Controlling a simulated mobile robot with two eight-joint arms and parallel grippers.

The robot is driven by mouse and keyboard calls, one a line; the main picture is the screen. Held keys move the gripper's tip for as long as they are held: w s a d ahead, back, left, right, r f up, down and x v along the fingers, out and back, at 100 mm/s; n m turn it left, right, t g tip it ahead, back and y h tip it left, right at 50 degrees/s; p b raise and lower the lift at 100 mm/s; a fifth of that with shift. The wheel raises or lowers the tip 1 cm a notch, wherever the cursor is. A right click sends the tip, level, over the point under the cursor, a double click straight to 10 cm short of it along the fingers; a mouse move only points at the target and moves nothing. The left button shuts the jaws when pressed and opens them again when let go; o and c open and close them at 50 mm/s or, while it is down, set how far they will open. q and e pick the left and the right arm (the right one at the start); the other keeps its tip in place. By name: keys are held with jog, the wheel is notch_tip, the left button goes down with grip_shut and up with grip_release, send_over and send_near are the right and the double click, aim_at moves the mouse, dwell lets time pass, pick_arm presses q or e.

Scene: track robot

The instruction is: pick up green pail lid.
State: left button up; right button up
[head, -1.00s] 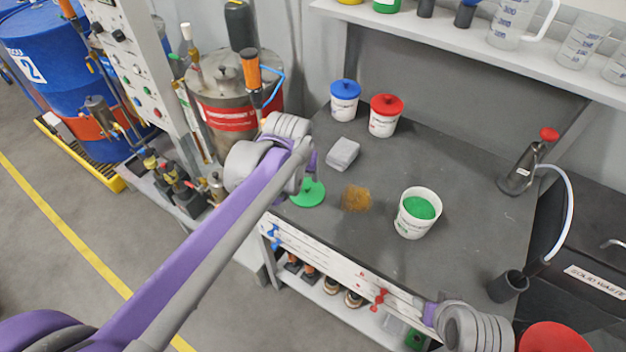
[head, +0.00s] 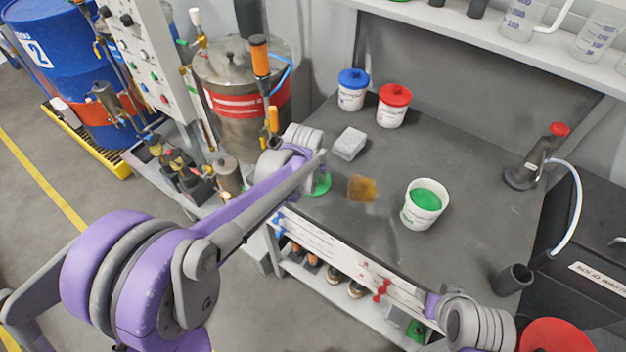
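The green pail lid (head: 323,183) lies on the grey bench top near its left front edge, partly hidden behind my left wrist. My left gripper (head: 314,166) is at the lid, mostly covered by its own wrist; I cannot see whether its fingers touch the lid or how far apart they are. The white pail with green contents (head: 424,206) stands open on the bench to the right. My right gripper (head: 432,306) is low at the bench's front edge, far from the lid; its finger opening does not show clearly.
A brown stain (head: 362,188) lies between lid and pail. A grey block (head: 349,143), a blue-lidded pail (head: 353,91) and a red-lidded pail (head: 393,106) stand behind. A wash bottle (head: 527,170) stands at right. A steel drum (head: 240,90) stands left of the bench.

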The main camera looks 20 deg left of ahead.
pick_arm(q)
jog(key=shift+s, duration=0.1)
grip_shut()
jog(key=shift+r, duration=0.1)
dwell(0.3)
